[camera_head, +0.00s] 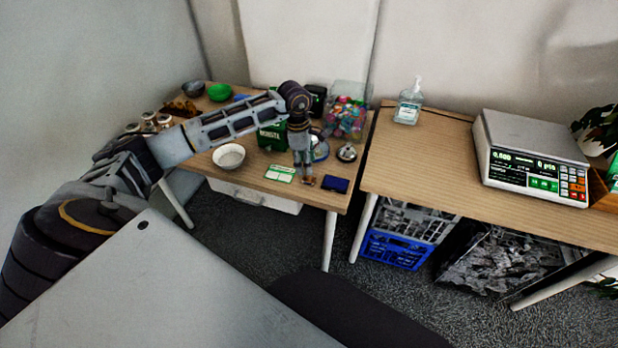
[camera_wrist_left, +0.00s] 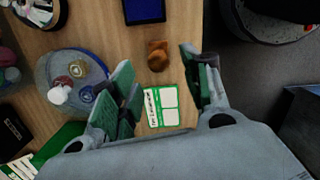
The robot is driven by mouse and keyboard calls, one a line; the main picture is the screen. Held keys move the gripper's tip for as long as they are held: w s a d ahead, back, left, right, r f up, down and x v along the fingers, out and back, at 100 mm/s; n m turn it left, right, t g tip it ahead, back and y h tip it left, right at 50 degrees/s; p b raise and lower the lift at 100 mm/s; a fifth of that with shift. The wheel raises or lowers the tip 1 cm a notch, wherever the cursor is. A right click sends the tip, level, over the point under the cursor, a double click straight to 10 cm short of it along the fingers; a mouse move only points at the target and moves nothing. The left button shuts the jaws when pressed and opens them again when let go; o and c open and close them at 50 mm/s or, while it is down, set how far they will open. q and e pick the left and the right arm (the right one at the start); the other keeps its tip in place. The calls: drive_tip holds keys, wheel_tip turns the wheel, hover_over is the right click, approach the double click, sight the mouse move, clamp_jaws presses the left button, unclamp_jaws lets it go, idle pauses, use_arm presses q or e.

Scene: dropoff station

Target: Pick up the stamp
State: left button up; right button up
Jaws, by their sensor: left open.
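The stamp (camera_wrist_left: 157,55), a small brown wooden piece, stands on the wooden table between a blue ink pad (camera_wrist_left: 144,10) and a white-and-green card (camera_wrist_left: 160,112). My left gripper (camera_wrist_left: 158,68) is open, with its green-padded fingers on either side of the stamp in the wrist view. I cannot tell how far above the stamp the fingertips are. In the head view the left gripper (camera_head: 304,174) points down at the table's front edge, beside the card (camera_head: 280,174) and the ink pad (camera_head: 336,185), and largely hides the stamp. My right gripper is not in view.
A plate with small items (camera_wrist_left: 84,62) lies close to the left finger. A white bowl (camera_head: 228,156), a green box (camera_head: 271,137) and a clear bin of colourful pieces (camera_head: 348,112) stand around the arm. A second table (camera_head: 430,160) holds a scale (camera_head: 530,150).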

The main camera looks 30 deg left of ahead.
use_arm(q)
drive_tip(key=f, duration=0.2)
drive_tip(key=d+f, duration=0.1)
drive_tip(key=shift+w, duration=0.25)
drive_tip(key=shift+f, duration=0.65)
clamp_jaws()
